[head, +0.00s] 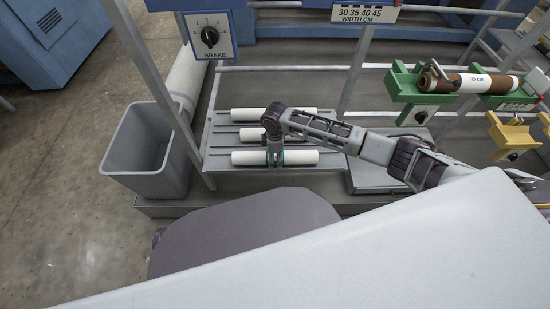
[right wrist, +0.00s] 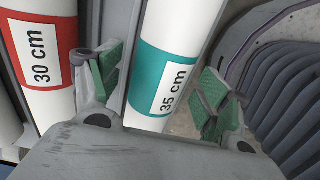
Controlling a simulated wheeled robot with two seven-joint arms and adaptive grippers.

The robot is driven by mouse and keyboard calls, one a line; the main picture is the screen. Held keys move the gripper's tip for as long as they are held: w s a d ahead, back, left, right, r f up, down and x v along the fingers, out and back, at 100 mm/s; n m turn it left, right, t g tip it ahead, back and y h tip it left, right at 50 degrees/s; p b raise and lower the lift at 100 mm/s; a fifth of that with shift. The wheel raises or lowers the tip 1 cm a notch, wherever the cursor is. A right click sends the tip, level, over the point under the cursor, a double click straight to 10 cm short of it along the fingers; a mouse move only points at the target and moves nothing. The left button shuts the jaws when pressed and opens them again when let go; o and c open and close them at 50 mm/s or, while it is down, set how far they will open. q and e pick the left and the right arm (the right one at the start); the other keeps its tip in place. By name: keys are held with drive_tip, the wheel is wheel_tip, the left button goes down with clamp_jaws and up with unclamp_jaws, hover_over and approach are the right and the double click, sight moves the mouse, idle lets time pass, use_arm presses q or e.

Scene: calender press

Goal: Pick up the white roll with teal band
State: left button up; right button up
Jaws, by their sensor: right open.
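The white roll with a teal band (right wrist: 165,68) marked 35 cm lies between the two green-padded fingers of my right gripper (right wrist: 160,88) in the right wrist view. The fingers stand apart on either side of it, with a visible gap. In the head view this looks like the front white roll (head: 303,157) on the tray, with my right gripper (head: 274,156) over its middle, hiding the band. My left gripper is not in view.
A white roll with a red band (right wrist: 44,70) marked 30 cm lies alongside. Further rolls lie behind on the slotted grey tray (head: 217,150). A grey bin (head: 147,150) stands left. Green brackets (head: 407,85) hold a brown-ended roll (head: 478,83) at right.

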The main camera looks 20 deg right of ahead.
drive_tip(key=c, duration=1.4)
drive_tip(key=shift+r, duration=0.1)
drive_tip(key=shift+r, duration=0.45)
wheel_tip(320, 180, up, 7)
drive_tip(key=shift+f+p, duration=0.1)
drive_tip(key=shift+p, duration=1.1)
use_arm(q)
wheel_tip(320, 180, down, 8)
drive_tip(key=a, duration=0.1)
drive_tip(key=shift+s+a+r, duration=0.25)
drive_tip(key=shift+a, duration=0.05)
use_arm(e)
drive_tip(key=shift+r, duration=1.1)
